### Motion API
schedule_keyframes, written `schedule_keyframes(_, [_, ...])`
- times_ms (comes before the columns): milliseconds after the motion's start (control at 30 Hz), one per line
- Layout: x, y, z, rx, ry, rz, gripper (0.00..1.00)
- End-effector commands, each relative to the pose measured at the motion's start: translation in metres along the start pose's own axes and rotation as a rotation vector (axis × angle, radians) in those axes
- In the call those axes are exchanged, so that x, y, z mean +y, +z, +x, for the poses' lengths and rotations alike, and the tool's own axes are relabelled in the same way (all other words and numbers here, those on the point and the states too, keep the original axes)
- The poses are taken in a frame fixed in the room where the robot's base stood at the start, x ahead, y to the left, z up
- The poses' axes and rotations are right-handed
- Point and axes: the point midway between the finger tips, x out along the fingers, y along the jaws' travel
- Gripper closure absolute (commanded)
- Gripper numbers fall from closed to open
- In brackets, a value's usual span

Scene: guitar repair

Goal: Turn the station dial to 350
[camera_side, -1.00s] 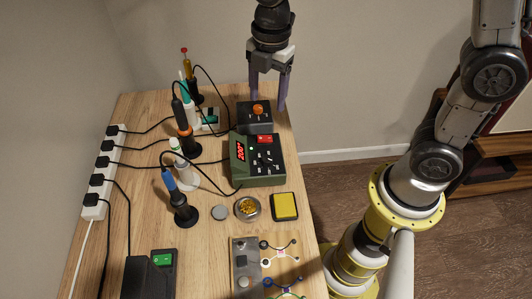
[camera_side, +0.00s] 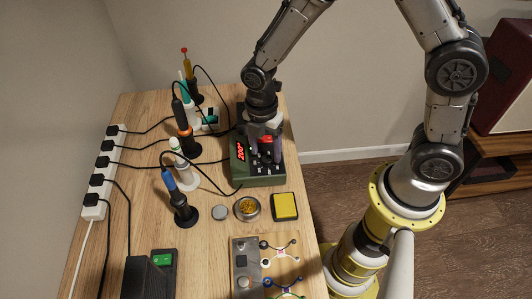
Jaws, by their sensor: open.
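The green station (camera_side: 262,181) stands near the right edge of the bench, its red display (camera_side: 240,149) reading 200. My gripper (camera_side: 265,157) is open and points down over the station's top panel. Its fingers are apart, with the red switch (camera_side: 265,140) showing between them and small dark controls near the tips. I cannot tell whether the fingertips touch the panel. The dark box with an orange knob behind the station is hidden by my wrist.
Several soldering irons in stands (camera_side: 182,205) line the left of the station, their cables crossing the bench to a white power strip (camera_side: 103,170). A brass wool tin (camera_side: 246,208) and a yellow sponge (camera_side: 284,206) lie in front, with a metal plate (camera_side: 245,262) nearer.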

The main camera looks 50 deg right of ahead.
Motion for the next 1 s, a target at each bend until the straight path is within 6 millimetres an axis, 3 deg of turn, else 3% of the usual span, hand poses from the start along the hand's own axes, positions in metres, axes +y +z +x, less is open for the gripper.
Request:
schedule_keyframes(200, [0.000,0.000,0.018,0.000,0.000,0.000,0.34])
schedule_keyframes(533, [0.000,0.000,0.020,0.000,0.001,0.000,0.36])
schedule_keyframes(900, [0.000,0.000,0.020,0.000,0.001,0.000,1.00])
schedule_keyframes(1000, [0.000,0.000,0.020,0.000,0.001,0.000,1.00])
